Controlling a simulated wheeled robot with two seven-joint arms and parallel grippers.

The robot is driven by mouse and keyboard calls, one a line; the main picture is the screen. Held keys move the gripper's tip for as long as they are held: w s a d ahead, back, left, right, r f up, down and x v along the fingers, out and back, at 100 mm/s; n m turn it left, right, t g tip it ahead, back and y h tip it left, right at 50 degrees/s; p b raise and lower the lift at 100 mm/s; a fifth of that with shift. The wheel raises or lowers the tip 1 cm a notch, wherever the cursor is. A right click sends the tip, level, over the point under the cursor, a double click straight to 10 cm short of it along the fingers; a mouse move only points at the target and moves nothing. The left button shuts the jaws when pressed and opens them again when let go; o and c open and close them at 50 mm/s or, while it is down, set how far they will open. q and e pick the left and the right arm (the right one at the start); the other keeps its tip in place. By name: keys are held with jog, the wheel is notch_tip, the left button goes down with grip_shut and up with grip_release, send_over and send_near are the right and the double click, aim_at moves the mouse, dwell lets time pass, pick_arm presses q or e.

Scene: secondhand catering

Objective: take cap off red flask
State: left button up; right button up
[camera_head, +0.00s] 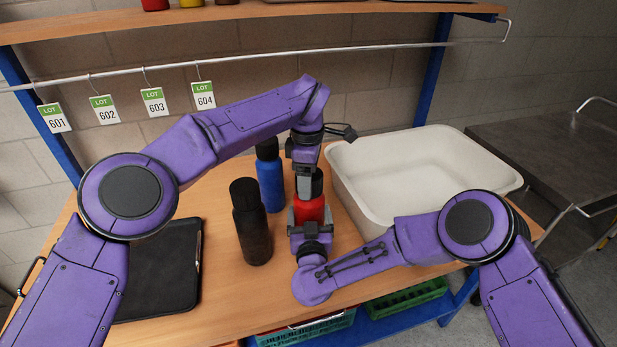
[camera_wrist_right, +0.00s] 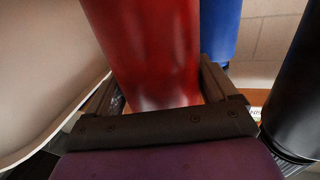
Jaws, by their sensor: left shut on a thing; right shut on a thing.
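The red flask (camera_head: 309,211) stands on the wooden table in the middle of the head view, with a black cap (camera_head: 315,184) at its top. My left gripper (camera_head: 308,170) comes down from above and is shut on the black cap, partly hiding it. My right gripper (camera_head: 309,222) is shut around the body of the red flask from the near side. In the right wrist view the red flask (camera_wrist_right: 150,50) fills the space between the two fingers. Whether the cap is seated on the flask or loose, I cannot tell.
A blue flask (camera_head: 270,183) and a black flask (camera_head: 251,225) stand left of the red one. A white tub (camera_head: 345,175) is at the right. A black tray (camera_head: 160,265) lies at the left. A shelf and rail with lot tags (camera_head: 154,100) are behind.

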pick_arm(q)
jog(key=n, duration=0.6)
jog(key=shift+s, duration=0.2)
pick_arm(e)
jog(key=shift+s+d+f, duration=0.1)
jog(key=shift+f, duration=0.3)
pick_arm(q)
jog(key=n, duration=0.9)
jog(key=shift+s+d, duration=0.15)
jog(key=n, duration=0.6)
jog(key=shift+d, duration=0.15)
jog(key=n, duration=0.6)
jog(key=shift+d, duration=0.1)
jog(key=n, duration=0.6)
jog(key=shift+d, duration=0.1)
jog(key=n, duration=0.6)
jog(key=shift+n, duration=0.4)
jog(key=n, duration=0.6)
jog(key=shift+w+r, duration=0.1)
jog(key=shift+w, duration=0.2)
jog(key=n, duration=0.5)
